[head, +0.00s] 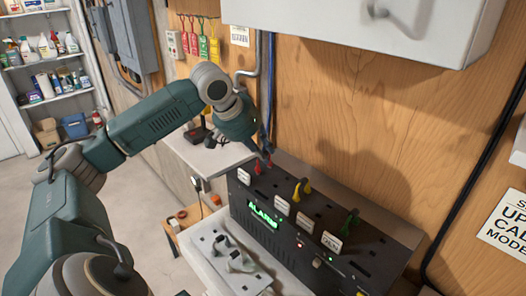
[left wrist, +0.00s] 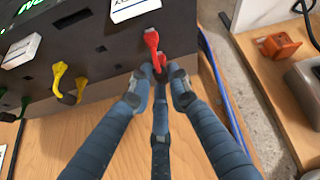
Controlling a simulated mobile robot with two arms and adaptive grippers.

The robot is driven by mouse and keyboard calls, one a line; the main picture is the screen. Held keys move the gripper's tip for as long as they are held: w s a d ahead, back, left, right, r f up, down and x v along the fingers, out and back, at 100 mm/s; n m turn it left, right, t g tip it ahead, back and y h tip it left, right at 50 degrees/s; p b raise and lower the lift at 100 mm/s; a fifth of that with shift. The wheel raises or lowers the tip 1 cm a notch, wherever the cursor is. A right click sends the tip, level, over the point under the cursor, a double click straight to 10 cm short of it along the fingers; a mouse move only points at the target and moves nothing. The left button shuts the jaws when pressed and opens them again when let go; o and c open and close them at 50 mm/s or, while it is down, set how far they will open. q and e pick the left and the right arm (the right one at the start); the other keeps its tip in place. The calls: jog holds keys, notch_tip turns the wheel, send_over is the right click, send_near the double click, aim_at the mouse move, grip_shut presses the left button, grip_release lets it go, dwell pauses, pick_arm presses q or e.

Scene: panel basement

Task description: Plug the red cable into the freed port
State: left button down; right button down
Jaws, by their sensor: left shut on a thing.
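My left gripper (head: 262,156) is at the far left end of the black panel box (head: 320,236). It is shut on the red cable's plug (left wrist: 152,42), which shows between and beyond the fingers (left wrist: 160,92) in the left wrist view. The red plug (head: 262,166) is close against the box's slotted face; I cannot tell whether it sits in a port. A yellow plug (head: 302,188) and a green plug (head: 350,220) stand farther right along the box. Small white labels (head: 282,205) sit along the face. My right gripper is not in view.
A green lit display (head: 262,214) is on the box front. A pale tray-like surface (head: 205,268) with grey-green pieces lies in front. A white cabinet (head: 400,25) hangs above. An orange object (left wrist: 280,46) lies on a side table.

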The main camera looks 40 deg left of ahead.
pick_arm(q)
jog(key=shift+f, duration=0.2)
dwell(0.4)
jog(key=c, duration=1.2)
grip_release()
jog(key=shift+o, duration=0.2)
jog(key=shift+r+p, duration=3.8)
jog(key=shift+p, duration=0.25)
